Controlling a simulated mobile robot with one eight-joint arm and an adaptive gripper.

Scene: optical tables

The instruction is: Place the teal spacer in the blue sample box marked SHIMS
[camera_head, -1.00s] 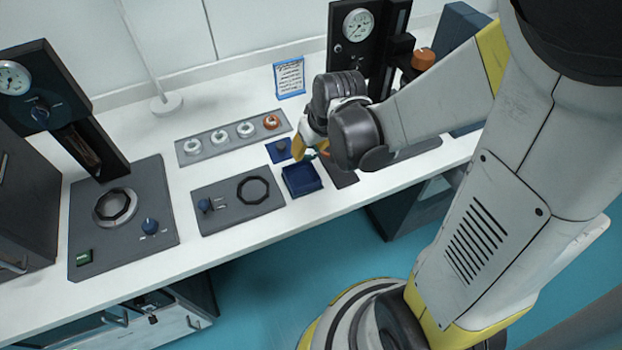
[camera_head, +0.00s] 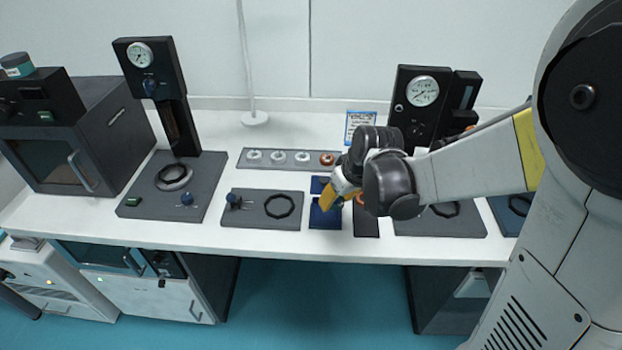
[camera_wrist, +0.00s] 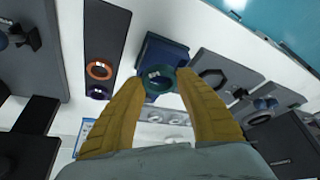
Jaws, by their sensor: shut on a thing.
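The teal spacer (camera_wrist: 160,77) is a ring held between the two yellow fingertips of my gripper (camera_wrist: 159,80) in the wrist view. In the head view my gripper (camera_head: 332,198) is over the blue sample box (camera_head: 325,218), and the spacer is hidden there. The blue box also shows in the wrist view (camera_wrist: 163,47), with the spacer overlapping its near part. The spacer appears to be above the box; the exact gap cannot be told. No marking on the box can be read.
A grey plate with a black ring (camera_head: 262,209) is to the left. A ring tray (camera_head: 265,164) lies behind.

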